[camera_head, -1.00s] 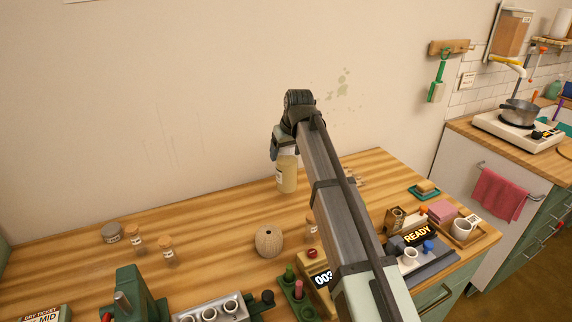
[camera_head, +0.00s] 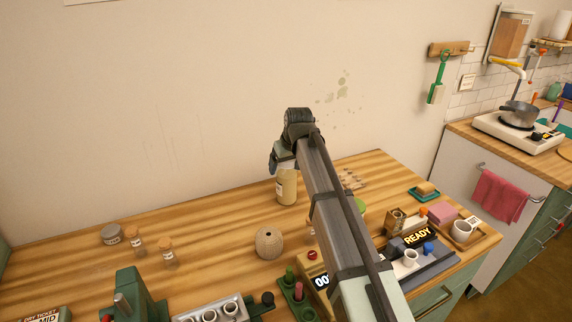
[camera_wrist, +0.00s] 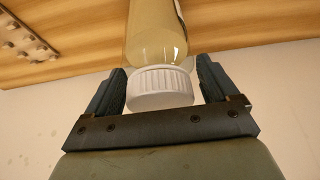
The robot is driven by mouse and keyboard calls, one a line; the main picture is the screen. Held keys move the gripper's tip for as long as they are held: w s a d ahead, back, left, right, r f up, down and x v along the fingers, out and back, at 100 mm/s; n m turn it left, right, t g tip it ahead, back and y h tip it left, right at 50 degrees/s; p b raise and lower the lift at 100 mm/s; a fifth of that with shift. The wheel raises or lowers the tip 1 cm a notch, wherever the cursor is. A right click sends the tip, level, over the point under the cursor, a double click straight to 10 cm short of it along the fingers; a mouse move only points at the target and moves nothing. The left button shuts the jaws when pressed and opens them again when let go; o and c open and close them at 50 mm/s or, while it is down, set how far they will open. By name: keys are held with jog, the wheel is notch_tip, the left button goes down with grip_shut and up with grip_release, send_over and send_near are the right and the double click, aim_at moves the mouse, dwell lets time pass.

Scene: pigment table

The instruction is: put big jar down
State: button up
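The big jar (camera_head: 287,188) is a clear jar of pale yellow content, upright at the back of the wooden table. In the wrist view, its body (camera_wrist: 157,35) and white ribbed lid (camera_wrist: 160,88) show. My gripper (camera_head: 284,168) is over the jar's top.
A round beige pot (camera_head: 269,242) stands in front of the jar. Small corked jars (camera_head: 167,250) and a grey-lidded tin (camera_head: 111,235) are at the left. A pegged wooden rack (camera_head: 352,180) lies right of my arm.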

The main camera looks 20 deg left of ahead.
jog(key=shift+o, duration=0.9)
jog(key=shift+r, duration=0.15)
jog(key=v, duration=1.2)
